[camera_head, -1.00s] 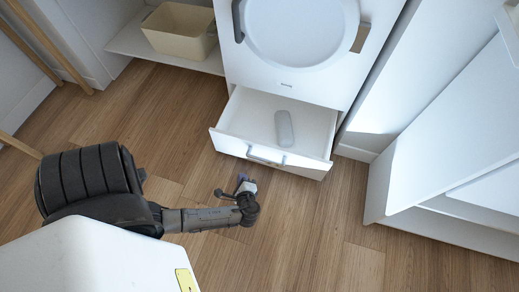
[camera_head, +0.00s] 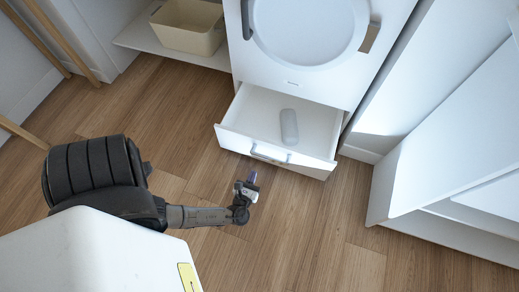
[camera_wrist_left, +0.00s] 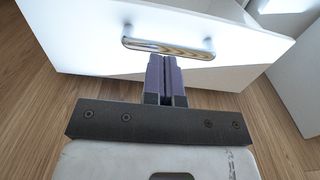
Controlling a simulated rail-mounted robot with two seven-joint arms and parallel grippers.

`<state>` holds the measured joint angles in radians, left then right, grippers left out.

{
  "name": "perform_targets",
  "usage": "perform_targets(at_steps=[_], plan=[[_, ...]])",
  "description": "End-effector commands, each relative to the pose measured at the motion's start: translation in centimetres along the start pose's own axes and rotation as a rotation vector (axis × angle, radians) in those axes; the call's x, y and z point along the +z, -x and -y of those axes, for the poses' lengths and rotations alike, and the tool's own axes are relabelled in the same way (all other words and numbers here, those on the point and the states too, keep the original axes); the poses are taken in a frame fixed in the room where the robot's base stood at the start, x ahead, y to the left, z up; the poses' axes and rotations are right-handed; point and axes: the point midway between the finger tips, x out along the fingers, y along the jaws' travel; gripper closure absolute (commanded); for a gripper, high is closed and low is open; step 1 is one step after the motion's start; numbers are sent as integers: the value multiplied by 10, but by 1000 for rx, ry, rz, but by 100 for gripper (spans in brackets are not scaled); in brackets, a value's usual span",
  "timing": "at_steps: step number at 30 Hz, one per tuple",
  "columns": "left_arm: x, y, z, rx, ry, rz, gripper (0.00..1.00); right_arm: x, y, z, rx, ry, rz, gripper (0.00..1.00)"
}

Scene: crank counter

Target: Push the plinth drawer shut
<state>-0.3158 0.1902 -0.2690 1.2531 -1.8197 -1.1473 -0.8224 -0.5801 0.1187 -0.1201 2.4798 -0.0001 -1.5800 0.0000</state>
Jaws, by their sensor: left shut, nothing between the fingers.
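The white plinth drawer (camera_head: 233,137) under the white machine stands pulled out, with a grey rounded object (camera_head: 289,126) lying inside. Its bar handle (camera_head: 269,154) is on the front; the drawer front (camera_wrist_left: 85,50) and the handle (camera_wrist_left: 168,48) also show in the left wrist view. My left gripper (camera_head: 252,178) is in front of the drawer, low over the floor. In the left wrist view its purple fingers (camera_wrist_left: 165,62) are together and empty, pointing at the drawer front just below the handle. I cannot tell whether they touch it. My right gripper is not in view.
The white machine (camera_head: 293,85) with a round door stands above the drawer. A beige bin (camera_head: 188,40) sits on a low white shelf at the back left. A white cabinet (camera_head: 440,160) stands at the right. Wood floor (camera_head: 310,225) is clear in front.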

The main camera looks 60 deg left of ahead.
Motion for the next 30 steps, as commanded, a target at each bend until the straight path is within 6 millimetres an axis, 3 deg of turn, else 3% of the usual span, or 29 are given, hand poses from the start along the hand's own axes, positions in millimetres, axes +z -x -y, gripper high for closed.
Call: perform_targets(at_steps=[18,30], plan=[[-2,-105,0,3,2,3,100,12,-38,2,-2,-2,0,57],[0,-134,0,3,1,1,100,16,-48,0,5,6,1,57]])
